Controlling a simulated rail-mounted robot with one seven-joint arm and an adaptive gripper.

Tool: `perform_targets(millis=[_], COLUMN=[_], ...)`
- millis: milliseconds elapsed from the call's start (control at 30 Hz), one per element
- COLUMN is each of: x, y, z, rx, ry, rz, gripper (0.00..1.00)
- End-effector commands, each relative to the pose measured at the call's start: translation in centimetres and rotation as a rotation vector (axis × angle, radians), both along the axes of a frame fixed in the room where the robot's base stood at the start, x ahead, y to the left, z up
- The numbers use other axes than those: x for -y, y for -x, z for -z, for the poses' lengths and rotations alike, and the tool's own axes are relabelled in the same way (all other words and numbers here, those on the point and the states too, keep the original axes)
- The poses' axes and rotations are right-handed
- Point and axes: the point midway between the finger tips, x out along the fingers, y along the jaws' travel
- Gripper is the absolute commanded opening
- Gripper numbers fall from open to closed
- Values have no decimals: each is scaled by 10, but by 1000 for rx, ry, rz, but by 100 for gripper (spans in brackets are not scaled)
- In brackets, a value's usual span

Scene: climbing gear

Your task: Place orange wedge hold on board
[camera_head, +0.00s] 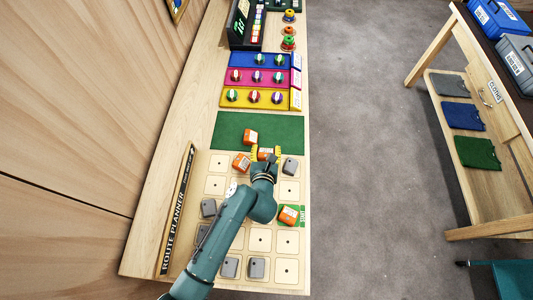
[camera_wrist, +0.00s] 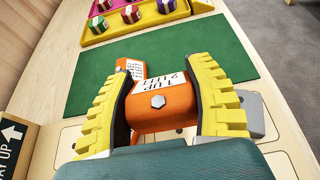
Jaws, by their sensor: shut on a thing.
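My gripper (camera_head: 266,153) has its yellow fingers shut on an orange wedge hold (camera_wrist: 166,108) with a white label and a bolt head. In the wrist view my gripper (camera_wrist: 165,85) has one finger on each side of it. The held hold is over the far edge of the board, near the green mat; I cannot tell its height. A second orange hold (camera_head: 250,136) lies on the mat and also shows in the wrist view (camera_wrist: 131,68). On the pale board (camera_head: 260,240), one orange hold (camera_head: 241,163) sits at the upper left and another (camera_head: 288,216) by the green START mark.
Several grey holds, one at the upper right (camera_head: 290,166), sit on the board. The ROUTE PLANNER sign (camera_head: 177,210) stands along the left. Beyond the green mat (camera_head: 230,128) are coloured trays (camera_head: 258,77) of small holds. Several board squares are bare. A side table (camera_head: 490,130) stands right.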

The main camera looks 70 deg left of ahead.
Motion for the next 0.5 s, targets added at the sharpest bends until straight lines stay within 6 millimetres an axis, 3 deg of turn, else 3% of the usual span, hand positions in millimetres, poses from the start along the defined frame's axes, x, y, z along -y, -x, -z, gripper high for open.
perform_targets(millis=[33,100,400,500], x=[0,1,1,1], y=[0,-1,-1,-2], z=[18,30,74,78], rx=[-3,-1,-2,0], ry=[2,1,0,-1], rz=[1,2,5,4], gripper=[19,19,19,19])
